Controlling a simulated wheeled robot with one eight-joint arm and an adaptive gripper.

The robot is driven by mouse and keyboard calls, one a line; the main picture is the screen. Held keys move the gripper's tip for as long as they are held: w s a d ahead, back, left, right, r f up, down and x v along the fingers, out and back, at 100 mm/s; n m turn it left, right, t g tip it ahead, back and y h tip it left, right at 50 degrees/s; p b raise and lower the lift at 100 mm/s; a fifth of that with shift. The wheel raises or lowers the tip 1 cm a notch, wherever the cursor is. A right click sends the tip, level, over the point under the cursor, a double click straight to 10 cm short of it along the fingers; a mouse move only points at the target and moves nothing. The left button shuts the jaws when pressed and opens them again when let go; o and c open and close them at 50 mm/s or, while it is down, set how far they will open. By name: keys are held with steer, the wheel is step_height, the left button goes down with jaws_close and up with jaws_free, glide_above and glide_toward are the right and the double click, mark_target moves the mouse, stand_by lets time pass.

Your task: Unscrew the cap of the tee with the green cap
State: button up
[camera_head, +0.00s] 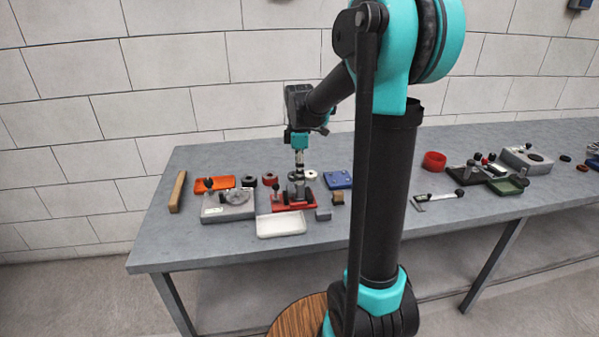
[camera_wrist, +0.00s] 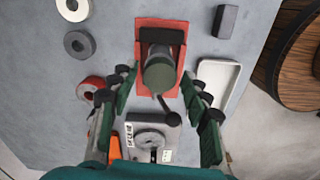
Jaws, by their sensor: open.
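The tee's green cap (camera_wrist: 160,76) is a dark green cylinder seen nearly end-on in the wrist view. It sits on a grey body (camera_wrist: 158,50), clamped over a red base (camera_wrist: 150,24). In the head view, the red base (camera_head: 312,201) stands near the middle of the table's left part. My gripper (camera_wrist: 158,84) is open, one finger to the left of the cap and one to the right, with gaps visible on both sides. In the head view, my gripper (camera_head: 299,160) points down over the tee, and the cap is hard to make out there.
A white tray (camera_head: 282,224) and a grey block (camera_head: 323,214) stand in front of the red base. A grey fixture with a dial (camera_head: 214,213) and an orange tray (camera_head: 200,185) stand left; a blue tray (camera_head: 339,180) stands right. Black and red rings (camera_wrist: 79,45) lie nearby.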

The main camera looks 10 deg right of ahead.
steer(key=m, duration=0.3)
steer(key=shift+m, duration=0.3)
steer(key=m, duration=0.4)
jaws_close()
steer(key=shift+n, duration=2.3)
steer(key=shift+n, duration=0.9)
steer(key=n, duration=0.2)
steer(key=shift+n, duration=0.4)
